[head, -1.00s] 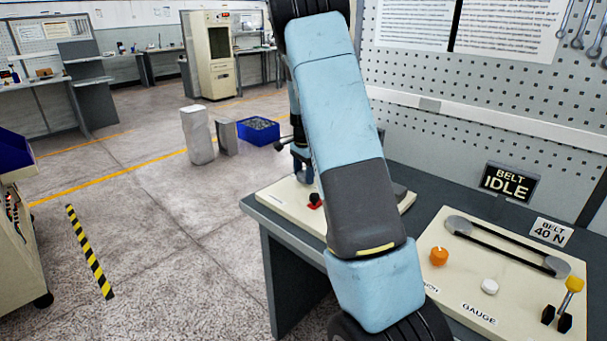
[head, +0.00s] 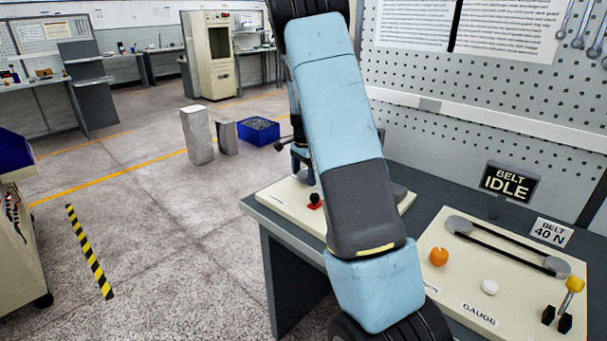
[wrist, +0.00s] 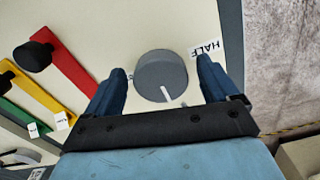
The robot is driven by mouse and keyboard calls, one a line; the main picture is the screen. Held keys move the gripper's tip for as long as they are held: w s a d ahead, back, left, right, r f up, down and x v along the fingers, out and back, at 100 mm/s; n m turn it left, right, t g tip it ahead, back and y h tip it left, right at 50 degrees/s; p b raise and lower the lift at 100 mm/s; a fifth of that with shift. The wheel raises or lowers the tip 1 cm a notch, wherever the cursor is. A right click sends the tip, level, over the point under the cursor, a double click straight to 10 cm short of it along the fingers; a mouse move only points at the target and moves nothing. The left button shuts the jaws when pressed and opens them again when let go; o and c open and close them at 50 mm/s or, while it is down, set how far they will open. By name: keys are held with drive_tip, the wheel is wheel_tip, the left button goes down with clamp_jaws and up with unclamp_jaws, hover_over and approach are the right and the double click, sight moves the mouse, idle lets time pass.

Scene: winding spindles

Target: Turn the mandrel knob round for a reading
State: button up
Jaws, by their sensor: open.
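In the wrist view a round grey knob (wrist: 160,72), which I take to be the mandrel knob, stands on a cream panel. A white pointer line on it points toward the bottom of the picture. A label reading HALF (wrist: 205,49) lies to its upper right. My gripper (wrist: 160,68) is open, with one blue finger on each side of the knob and a visible gap on both sides. Whether the fingertips are down at the knob's height I cannot tell.
Red (wrist: 68,70), yellow (wrist: 40,92) and green (wrist: 22,118) levers lie left of the knob. A sign reads BELT IDLE (head: 509,182).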

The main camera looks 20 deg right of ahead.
sight(304, 174)
drive_tip(key=shift+r, duration=0.15)
wheel_tip(304, 174, up, 13)
drive_tip(key=shift+r, duration=0.2)
idle(0.5)
